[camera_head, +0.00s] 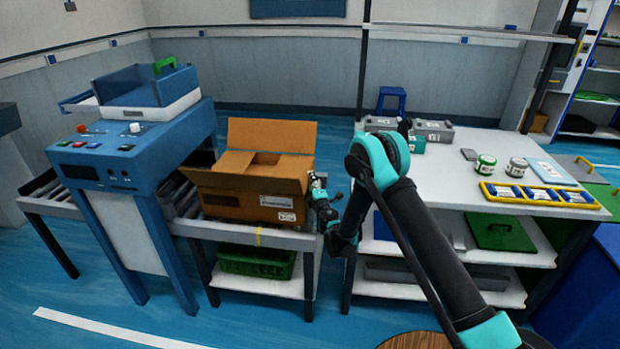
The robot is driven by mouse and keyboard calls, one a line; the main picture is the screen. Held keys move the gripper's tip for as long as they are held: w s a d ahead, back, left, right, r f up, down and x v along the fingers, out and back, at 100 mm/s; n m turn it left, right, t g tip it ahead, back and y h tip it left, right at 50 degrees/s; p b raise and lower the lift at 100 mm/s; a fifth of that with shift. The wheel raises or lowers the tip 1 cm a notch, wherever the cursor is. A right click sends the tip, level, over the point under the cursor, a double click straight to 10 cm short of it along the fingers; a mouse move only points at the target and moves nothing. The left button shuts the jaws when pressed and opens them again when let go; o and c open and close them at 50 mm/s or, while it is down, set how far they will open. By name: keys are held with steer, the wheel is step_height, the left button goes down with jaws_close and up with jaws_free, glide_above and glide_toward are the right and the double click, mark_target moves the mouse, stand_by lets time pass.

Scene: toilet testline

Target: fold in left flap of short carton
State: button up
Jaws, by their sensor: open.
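An open brown cardboard carton (245,206) stands on the roller table left of centre, with white labels on its front. Its back flap (272,136) stands upright. A lighter flap (236,163) at the left of the opening appears raised and leaning inward. The front flap (238,183) lies outward over the front edge. A dark gap of the interior shows between the flaps. My gripper (318,186) is at the carton's right side, close to its right edge. It is open and holds nothing visible. Whether it touches the carton cannot be told.
A blue machine (130,150) with buttons stands over the rollers left of the carton. A green crate (257,262) sits on the shelf below. A white table (470,180) with jars, a yellow tray (540,195) and grey boxes (432,131) stands at right.

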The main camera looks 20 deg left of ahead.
steer(key=shift+w+a, duration=0.15)
steer(key=shift+w, duration=0.1)
steer(key=shift+c, duration=0.3)
jaws_close()
